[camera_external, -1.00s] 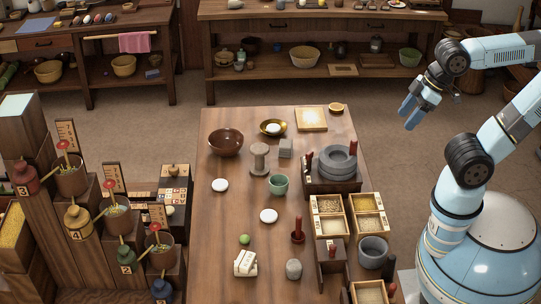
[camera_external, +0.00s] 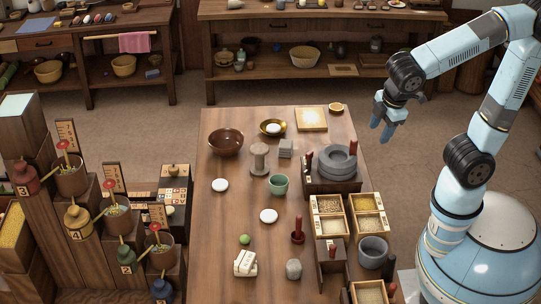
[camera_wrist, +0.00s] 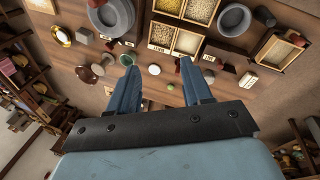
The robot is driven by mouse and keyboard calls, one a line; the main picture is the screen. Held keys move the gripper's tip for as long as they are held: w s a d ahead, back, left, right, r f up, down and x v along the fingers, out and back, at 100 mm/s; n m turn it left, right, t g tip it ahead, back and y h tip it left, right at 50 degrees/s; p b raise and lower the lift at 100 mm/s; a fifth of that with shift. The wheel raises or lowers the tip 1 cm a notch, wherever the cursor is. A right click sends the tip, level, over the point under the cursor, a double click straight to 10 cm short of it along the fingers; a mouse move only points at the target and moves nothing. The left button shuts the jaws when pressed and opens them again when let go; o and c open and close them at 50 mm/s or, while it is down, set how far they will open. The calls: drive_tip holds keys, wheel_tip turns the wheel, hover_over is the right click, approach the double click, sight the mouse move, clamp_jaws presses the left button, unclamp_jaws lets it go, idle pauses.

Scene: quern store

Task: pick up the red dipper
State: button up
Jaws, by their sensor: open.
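A dark red upright piece with a round foot and thin handle (camera_external: 298,232), which looks like the red dipper, stands on the wooden table (camera_external: 215,285), left of the grain boxes. Other red-handled pieces stand by the boxes, so I cannot be fully sure which is the dipper. My gripper (camera_external: 382,127) is open and empty. It hangs in the air right of the table's far end, well apart from the red piece. In the wrist view, both blue fingers (camera_wrist: 160,80) are spread, with the table beyond them; the red piece is too small there to tell clearly.
Grain boxes (camera_external: 317,227), a grey mortar (camera_external: 373,252) and stacked grey stone rings (camera_external: 337,160) crowd the table's right side. Stepped shelves (camera_external: 85,265) stand left.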

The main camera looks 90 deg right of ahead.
drive_tip(key=w+a+f+n+g+h, duration=0.25)
drive_tip(key=w+f+n, duration=0.2)
drive_tip(key=w, duration=0.25)
drive_tip(key=n+t+h, duration=0.3)
drive_tip(key=n+h, duration=0.5)
drive_tip(key=n, duration=0.3)
approach(300, 221)
drive_tip(key=shift+x, duration=6.4)
drive_tip(key=shift+r, duration=0.1)
clamp_jaws()
